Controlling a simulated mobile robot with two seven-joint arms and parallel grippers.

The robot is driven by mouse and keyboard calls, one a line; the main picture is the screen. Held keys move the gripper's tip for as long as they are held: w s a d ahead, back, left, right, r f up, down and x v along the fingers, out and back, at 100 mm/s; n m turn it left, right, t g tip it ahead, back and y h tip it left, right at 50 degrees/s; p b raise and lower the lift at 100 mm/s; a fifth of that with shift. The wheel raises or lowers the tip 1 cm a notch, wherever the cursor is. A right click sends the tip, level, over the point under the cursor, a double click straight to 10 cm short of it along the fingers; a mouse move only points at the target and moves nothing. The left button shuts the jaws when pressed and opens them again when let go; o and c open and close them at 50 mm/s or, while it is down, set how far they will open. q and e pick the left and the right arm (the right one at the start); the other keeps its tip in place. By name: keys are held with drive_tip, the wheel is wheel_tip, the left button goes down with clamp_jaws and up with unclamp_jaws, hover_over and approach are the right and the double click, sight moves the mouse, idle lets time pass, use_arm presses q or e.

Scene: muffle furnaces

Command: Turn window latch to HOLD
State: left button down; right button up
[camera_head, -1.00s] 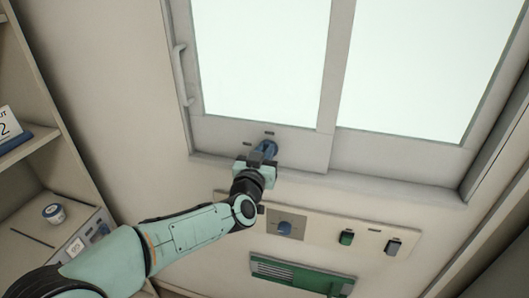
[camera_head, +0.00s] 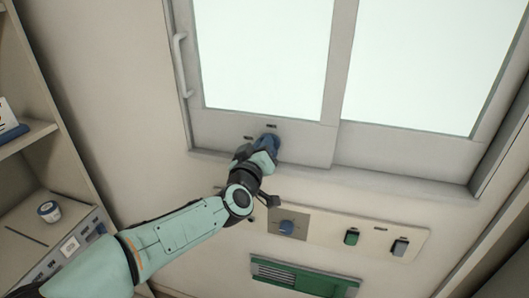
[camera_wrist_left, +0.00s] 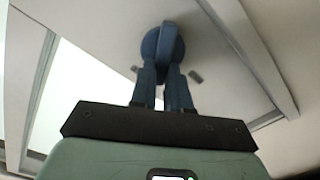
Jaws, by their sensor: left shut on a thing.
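The window latch is a blue round knob with a raised grip bar (camera_wrist_left: 165,42) on the lower frame of the sliding window (camera_head: 225,128). In the head view the latch (camera_head: 270,140) is partly hidden by my left gripper (camera_head: 262,147). In the left wrist view my left gripper (camera_wrist_left: 162,72) has its two blue fingers close together at the latch, shut on its grip bar. Small dark marks (camera_head: 271,126) show on the frame above and to the left of the latch; their lettering is too small to read. My right gripper is not in view.
Below the window is a wall panel with a blue knob (camera_head: 287,227), a green switch (camera_head: 352,237) and a grey switch (camera_head: 399,246). A green vented panel (camera_head: 305,277) is lower. A shelf with a small jar (camera_head: 49,211) stands at the left. A vertical window handle (camera_head: 180,65) is upper left.

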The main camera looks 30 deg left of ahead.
use_arm(q)
drive_tip(key=shift+s+a+f+n+b, duration=0.2)
drive_tip(key=shift+n+b, duration=0.85)
drive_tip(key=shift+n, duration=0.9)
drive_tip(key=shift+w+a+f+n+b, duration=0.15)
drive_tip(key=shift+f+n+b, duration=0.15)
drive_tip(key=shift+n+b, duration=1.15)
drive_tip(key=shift+s+a+f+n+b, duration=0.1)
drive_tip(key=shift+f+n+b, duration=0.35)
drive_tip(key=shift+n, duration=1.95)
drive_tip(key=shift+r+n, duration=0.2)
drive_tip(key=shift+n, duration=0.1)
drive_tip(key=c, duration=1.1)
unclamp_jaws()
